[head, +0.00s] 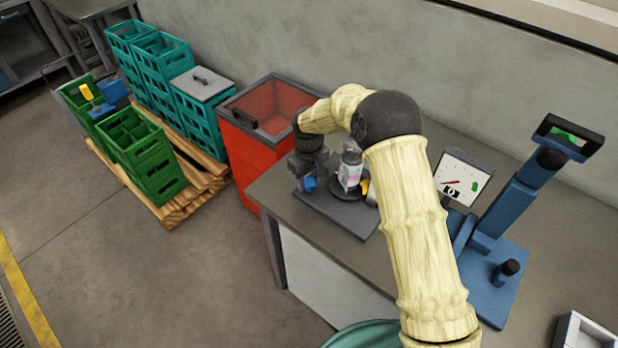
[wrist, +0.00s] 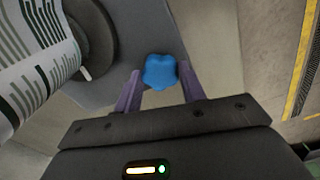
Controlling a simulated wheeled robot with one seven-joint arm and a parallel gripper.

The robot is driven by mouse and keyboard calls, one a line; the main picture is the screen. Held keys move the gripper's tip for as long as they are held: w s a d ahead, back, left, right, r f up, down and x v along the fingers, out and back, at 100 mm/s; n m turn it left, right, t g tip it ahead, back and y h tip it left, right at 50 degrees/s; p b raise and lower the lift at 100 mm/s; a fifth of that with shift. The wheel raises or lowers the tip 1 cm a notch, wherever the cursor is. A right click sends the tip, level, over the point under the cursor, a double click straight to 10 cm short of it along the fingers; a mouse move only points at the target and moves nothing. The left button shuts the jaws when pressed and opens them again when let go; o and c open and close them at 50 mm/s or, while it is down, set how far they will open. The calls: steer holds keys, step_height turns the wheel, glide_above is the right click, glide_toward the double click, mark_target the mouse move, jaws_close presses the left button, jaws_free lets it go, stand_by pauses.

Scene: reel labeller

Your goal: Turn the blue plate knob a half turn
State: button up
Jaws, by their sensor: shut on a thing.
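The blue plate knob (wrist: 160,72) is a small lobed knob at the edge of a grey plate (wrist: 125,62). In the wrist view it sits between the two purple fingers of my gripper (wrist: 159,76), which is shut on it. In the head view the blue knob (head: 309,184) shows as a small patch under my gripper (head: 306,178), at the left part of the labeller's dark base (head: 335,212). A bottle with a printed label (head: 350,172) stands right beside it; its label (wrist: 35,60) fills the wrist view's upper left. My arm hides part of the labeller.
A red bin (head: 250,160) stands left of the grey bench (head: 268,195). Green and teal crates (head: 150,170) stand on a pallet farther left. A dial (head: 462,178) and a blue stand (head: 495,255) are on the bench to the right.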

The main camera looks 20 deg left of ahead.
mark_target(309, 181)
steer(key=shift+w+r+n, duration=0.1)
steer(key=shift+r+n, duration=0.05)
steer(key=shift+n, duration=1.15)
steer(key=o, duration=1)
step_height(309, 181, up, 17)
steer(key=shift+r+b, duration=0.15)
steer(key=shift+b, duration=0.75)
